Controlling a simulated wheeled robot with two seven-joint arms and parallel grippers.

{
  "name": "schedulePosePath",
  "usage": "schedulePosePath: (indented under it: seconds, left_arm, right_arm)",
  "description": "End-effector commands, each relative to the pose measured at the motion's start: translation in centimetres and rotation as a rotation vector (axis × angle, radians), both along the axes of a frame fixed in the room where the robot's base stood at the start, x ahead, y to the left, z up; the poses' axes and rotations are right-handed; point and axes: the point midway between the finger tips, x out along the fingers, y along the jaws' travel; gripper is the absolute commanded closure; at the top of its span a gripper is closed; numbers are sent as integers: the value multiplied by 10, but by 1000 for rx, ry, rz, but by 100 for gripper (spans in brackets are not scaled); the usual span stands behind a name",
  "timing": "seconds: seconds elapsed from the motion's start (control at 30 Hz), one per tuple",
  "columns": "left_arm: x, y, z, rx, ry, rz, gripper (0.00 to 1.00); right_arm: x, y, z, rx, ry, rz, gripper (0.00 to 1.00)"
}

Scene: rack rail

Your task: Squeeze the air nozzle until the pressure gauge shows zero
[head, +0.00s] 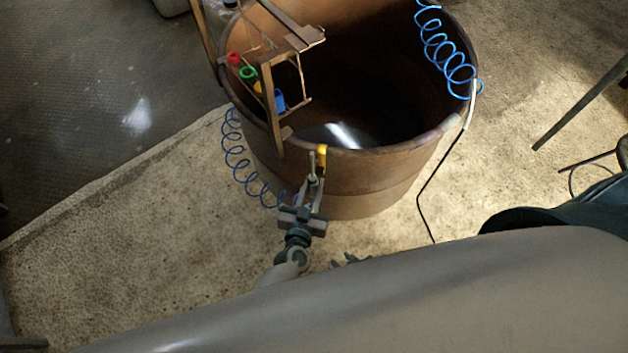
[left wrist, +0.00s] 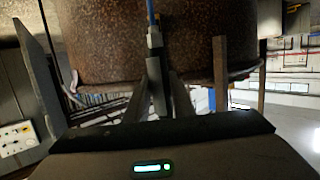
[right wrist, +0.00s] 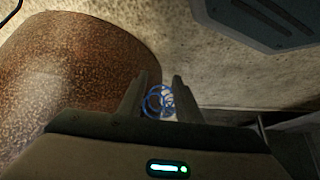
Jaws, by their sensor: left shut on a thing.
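The air nozzle appears as a grey piece (left wrist: 158,88) on the end of a blue hose (left wrist: 151,12) in the left wrist view. My left gripper (left wrist: 158,98) is shut on it. In the head view this gripper (head: 315,178) is at the near side of the large rusty tub (head: 350,172), close to the rim. My right gripper (right wrist: 161,80) is open and empty; a blue coil (right wrist: 158,100) shows beyond its fingers, apart from them. In the head view only its dark fingers (head: 348,259) show beside my body. I cannot make out a pressure gauge.
A brown rack (head: 271,105) with red, green, yellow and blue items stands at the tub's left rim. A small yellow thing (head: 321,156) is at the near rim. Another blue coil (head: 440,45) hangs at the right rim. The floor (head: 130,240) at left is clear.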

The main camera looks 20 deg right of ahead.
Motion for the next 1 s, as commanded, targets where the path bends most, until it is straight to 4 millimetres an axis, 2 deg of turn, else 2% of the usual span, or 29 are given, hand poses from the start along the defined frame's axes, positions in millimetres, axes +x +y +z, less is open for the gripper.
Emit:
schedulePosePath:
  seconds: [0.37,0.57,0.77,0.87,1.0]
  left_arm:
    - [1,1,2,-1,-2,1,89]
    - [15,18,15,-1,-3,2,89]
    - [48,62,52,-2,-5,-2,89]
    - [67,92,81,-3,-7,-13,89]
    - [90,137,130,4,-10,-44,89]
  right_arm:
    - [-1,0,0,0,2,0,69]
    - [-9,-4,-3,-8,24,0,69]
    - [-32,-12,-12,-25,81,1,69]
    - [-47,-18,-17,-36,117,1,69]
    - [-70,-27,-24,-53,173,1,69]
